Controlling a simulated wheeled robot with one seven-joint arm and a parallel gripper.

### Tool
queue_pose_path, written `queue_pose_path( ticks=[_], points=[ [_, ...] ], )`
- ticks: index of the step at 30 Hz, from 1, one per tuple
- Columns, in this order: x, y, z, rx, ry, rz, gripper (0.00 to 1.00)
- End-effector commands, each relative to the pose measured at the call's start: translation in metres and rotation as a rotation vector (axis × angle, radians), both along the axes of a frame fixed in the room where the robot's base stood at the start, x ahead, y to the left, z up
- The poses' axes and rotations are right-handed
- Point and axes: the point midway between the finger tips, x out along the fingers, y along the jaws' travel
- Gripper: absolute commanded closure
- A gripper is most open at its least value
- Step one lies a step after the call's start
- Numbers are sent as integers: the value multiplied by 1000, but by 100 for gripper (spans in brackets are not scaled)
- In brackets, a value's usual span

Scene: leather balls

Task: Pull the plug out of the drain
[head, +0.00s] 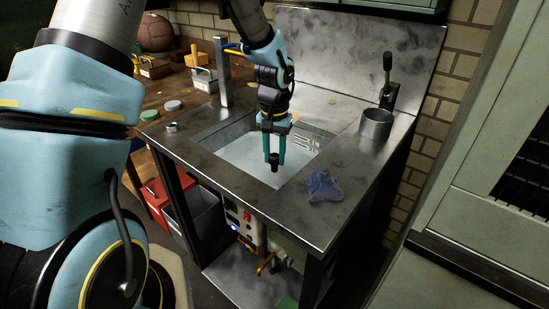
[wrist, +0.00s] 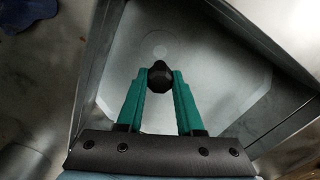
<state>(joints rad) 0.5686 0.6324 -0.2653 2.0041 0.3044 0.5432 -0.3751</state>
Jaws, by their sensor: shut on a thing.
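My gripper (head: 274,151) is over the metal sink basin (head: 225,133), pointing down, with its teal fingers shut on a small black plug (head: 274,163). In the wrist view the dark plug (wrist: 160,77) sits between the two fingertips of my gripper (wrist: 160,85). The plug appears held above the basin floor. A pale round mark, seemingly the drain (wrist: 160,51), shows on the basin floor just beyond the plug in the wrist view. In the head view the drain cannot be made out.
A crumpled blue cloth (head: 324,186) lies on the front right counter. A metal cup (head: 376,124) and a black lever (head: 387,80) stand on the right side. A tall post (head: 223,72) rises at the back left. A leather ball (head: 154,33) rests on the wooden bench behind.

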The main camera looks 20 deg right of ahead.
Motion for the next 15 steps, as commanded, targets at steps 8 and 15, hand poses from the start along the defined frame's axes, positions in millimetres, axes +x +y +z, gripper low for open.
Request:
queue_pose_path(
  ticks=[8,15],
  points=[
    [0,0,-11,-1,-1,0,100],
    [0,0,-19,-1,-1,0,100]
  ],
)
